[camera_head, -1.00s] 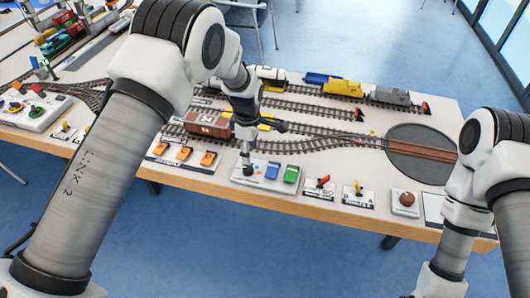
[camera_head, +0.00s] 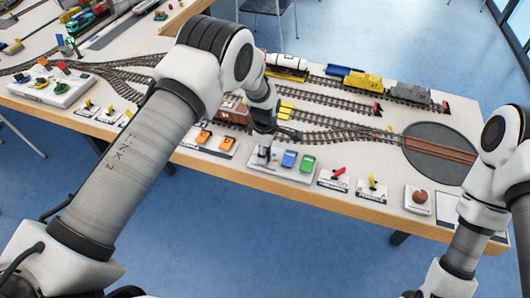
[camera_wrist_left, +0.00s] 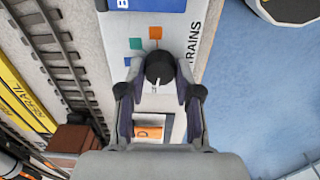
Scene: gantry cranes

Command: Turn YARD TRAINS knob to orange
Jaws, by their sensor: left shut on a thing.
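The YARD TRAINS panel (camera_head: 307,176) is a white plate near the table's front edge, with a blue and a green block on it. My left gripper (camera_wrist_left: 160,90) is shut on the black round knob (camera_wrist_left: 160,68), one finger on each side. A thin white line shows on the knob's lower side. In the head view my left gripper (camera_head: 264,138) points down at the panel's left end and mostly hides the knob. My right gripper is out of view.
Orange switches (camera_head: 203,138) stand left of the panel; red (camera_head: 338,172) and yellow (camera_head: 373,182) levers and a brown button (camera_head: 420,196) stand to its right. Tracks with a yellow wagon (camera_head: 362,82) and a round turntable (camera_head: 425,142) lie behind.

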